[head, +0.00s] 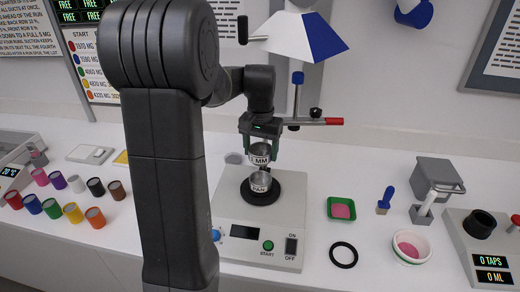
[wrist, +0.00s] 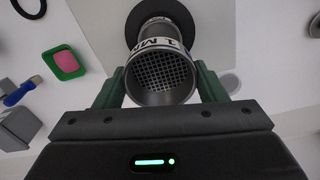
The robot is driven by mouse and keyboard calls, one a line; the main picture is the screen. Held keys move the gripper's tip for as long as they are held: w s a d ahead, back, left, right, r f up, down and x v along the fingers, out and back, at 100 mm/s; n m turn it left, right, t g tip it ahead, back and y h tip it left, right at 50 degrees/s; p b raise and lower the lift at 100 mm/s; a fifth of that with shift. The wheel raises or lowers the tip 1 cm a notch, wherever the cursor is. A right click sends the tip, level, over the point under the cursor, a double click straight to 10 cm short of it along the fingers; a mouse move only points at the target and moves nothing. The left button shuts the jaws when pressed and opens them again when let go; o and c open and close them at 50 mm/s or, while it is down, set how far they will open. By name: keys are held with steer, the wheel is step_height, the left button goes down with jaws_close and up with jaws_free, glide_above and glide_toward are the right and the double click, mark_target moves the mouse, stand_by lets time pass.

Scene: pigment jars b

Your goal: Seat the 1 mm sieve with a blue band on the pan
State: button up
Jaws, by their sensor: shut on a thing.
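The sieve (head: 260,150) is a small metal cup with a pale band lettered MM; I cannot make out blue on it. In the wrist view its open top shows a square mesh floor (wrist: 166,72) and the band reads 1 M. My gripper (head: 260,143) is shut on the sieve, one green finger on each side (wrist: 160,88). The metal pan (head: 260,184), lettered PAN, stands on the black round seat of the shaker directly below. The sieve is upright above the pan; a narrow gap seems to show, but contact is unclear.
The shaker (head: 230,215) has START and ON/OFF controls. A clamp arm with a red handle (head: 333,121) is behind my gripper. To the right are a green tray (head: 341,208), a black ring (head: 344,254) and a pink-filled dish (head: 411,246). Several coloured jars stand left.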

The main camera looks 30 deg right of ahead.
mark_target(260, 165)
steer(key=shift+f+b, duration=1.85)
steer(key=shift+f, duration=1.05)
steer(key=shift+f+b, duration=0.4)
steer(key=shift+f, duration=0.8)
steer(key=o, duration=1.1)
step_height(260, 165, up, 14)
steer(key=shift+f+b, duration=0.1)
steer(key=shift+b, duration=0.4)
